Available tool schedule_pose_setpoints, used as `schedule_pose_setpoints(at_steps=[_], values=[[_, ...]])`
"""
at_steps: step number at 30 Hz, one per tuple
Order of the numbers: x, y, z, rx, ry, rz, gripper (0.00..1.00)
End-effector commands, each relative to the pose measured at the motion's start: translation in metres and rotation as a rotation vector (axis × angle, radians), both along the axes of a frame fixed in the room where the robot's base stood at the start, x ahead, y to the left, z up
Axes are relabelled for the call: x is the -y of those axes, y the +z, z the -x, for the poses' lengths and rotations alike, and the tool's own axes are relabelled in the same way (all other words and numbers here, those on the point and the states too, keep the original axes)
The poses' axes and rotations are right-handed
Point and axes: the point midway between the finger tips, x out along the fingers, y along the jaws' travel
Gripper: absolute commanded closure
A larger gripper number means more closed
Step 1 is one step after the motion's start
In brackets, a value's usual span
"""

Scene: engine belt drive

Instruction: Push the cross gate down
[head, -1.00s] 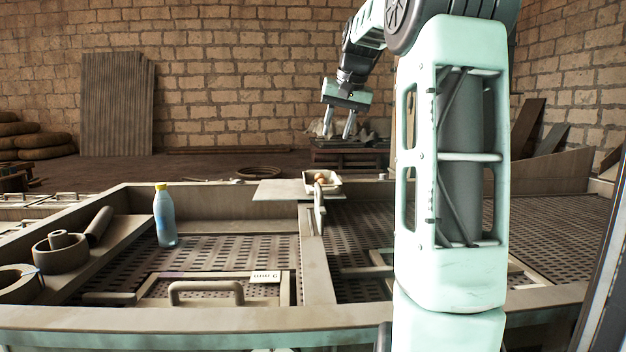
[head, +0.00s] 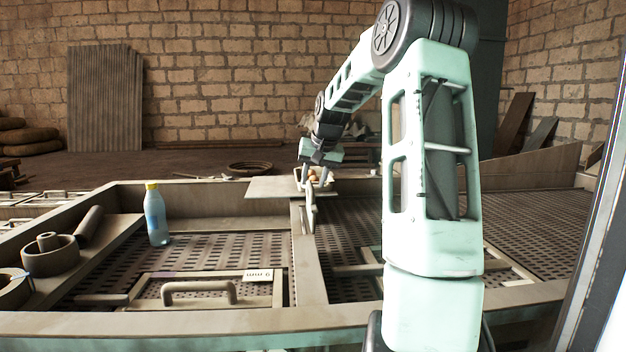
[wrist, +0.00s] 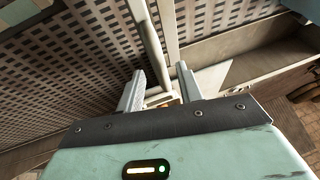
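A pale, narrow upright piece (head: 310,208) stands on the divider beam (head: 308,262) between the two perforated decks; it may be the cross gate, but I cannot tell for sure. My gripper (head: 314,180) is at the far end of the beam, just above that piece and in front of a small pale tray (head: 333,184) with brown round items. In the wrist view my gripper (wrist: 160,88) has its two fingers apart with nothing clearly held. Part of the tray shows between them. Whether the fingers touch anything cannot be told.
A bottle with a yellow cap (head: 157,215) stands on the left deck. A framed hatch with a handle (head: 198,291) lies at the front left. A flat pale board (head: 270,187) lies at the far edge. Round parts (head: 50,258) sit on the left ledge.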

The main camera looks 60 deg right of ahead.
Motion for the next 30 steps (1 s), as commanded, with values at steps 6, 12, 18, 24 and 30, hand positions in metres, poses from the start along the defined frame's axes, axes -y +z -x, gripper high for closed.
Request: schedule_pose_setpoints(at_steps=[6, 12, 18, 24, 30], values=[[0.002, -0.01, -0.005, 0.0, 0.002, 0.001, 0.64], [0.002, -0.011, -0.005, 0.0, 0.001, 0.0, 0.64], [0.002, -0.01, -0.005, 0.001, 0.001, 0.0, 1.0], [0.001, -0.022, -0.005, -0.001, 0.003, -0.001, 1.0], [0.001, -0.059, -0.005, -0.001, 0.003, -0.001, 1.0]])
